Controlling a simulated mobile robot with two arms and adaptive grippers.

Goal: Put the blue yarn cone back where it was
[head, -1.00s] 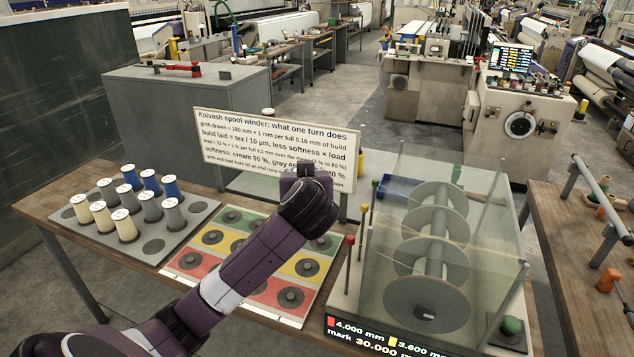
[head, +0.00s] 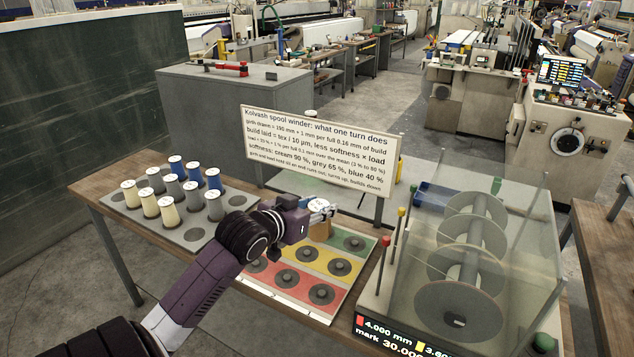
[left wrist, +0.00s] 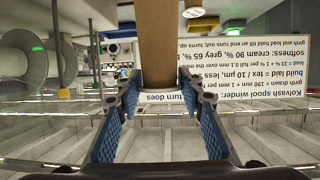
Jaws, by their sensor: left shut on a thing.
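My left gripper (head: 318,210) is shut on a tan, tube-like thing (head: 320,231) above the far part of the coloured mat (head: 334,304). Whether its lower end touches the mat cannot be told. In the left wrist view, the tan thing (left wrist: 158,45) stands between the two blue-padded fingers (left wrist: 155,125); no blue shows on it. Blue yarn cones (head: 213,180) stand in the back row of the grey rack (head: 150,222), left of the gripper. An empty round place (head: 237,200) is at that row's right end. My right gripper is not in view.
Grey cones (head: 216,208) and cream cones (head: 169,212) fill other rack places; an empty place (head: 194,234) is at the front. A sign (head: 320,150) stands behind the gripper. A clear-walled winder (head: 470,250) with discs stands right of the mat.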

